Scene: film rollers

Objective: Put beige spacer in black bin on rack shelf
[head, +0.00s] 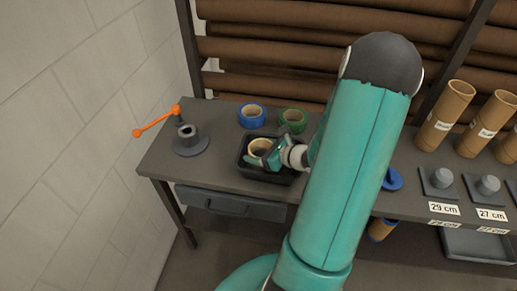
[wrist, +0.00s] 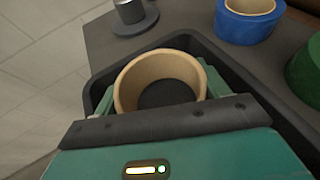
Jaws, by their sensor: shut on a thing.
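The beige spacer (wrist: 128,88) is a short open ring. In the wrist view it sits between my gripper's (wrist: 158,92) fingers, which are shut on it. The black bin (wrist: 235,72) surrounds the spacer and the fingers, with its rim showing behind and to the sides. In the head view the spacer (head: 258,146) and my gripper (head: 266,158) are at the black bin (head: 262,174) on the shelf top. I cannot tell whether the spacer touches the bin floor. My arm covers the bin's right side in the head view.
A blue roll (head: 251,117) and a green roll (head: 292,121) stand behind the bin. Brown tubes (head: 444,115) and labelled grey pegs (head: 440,180) are at right. The shelf's front left is clear.

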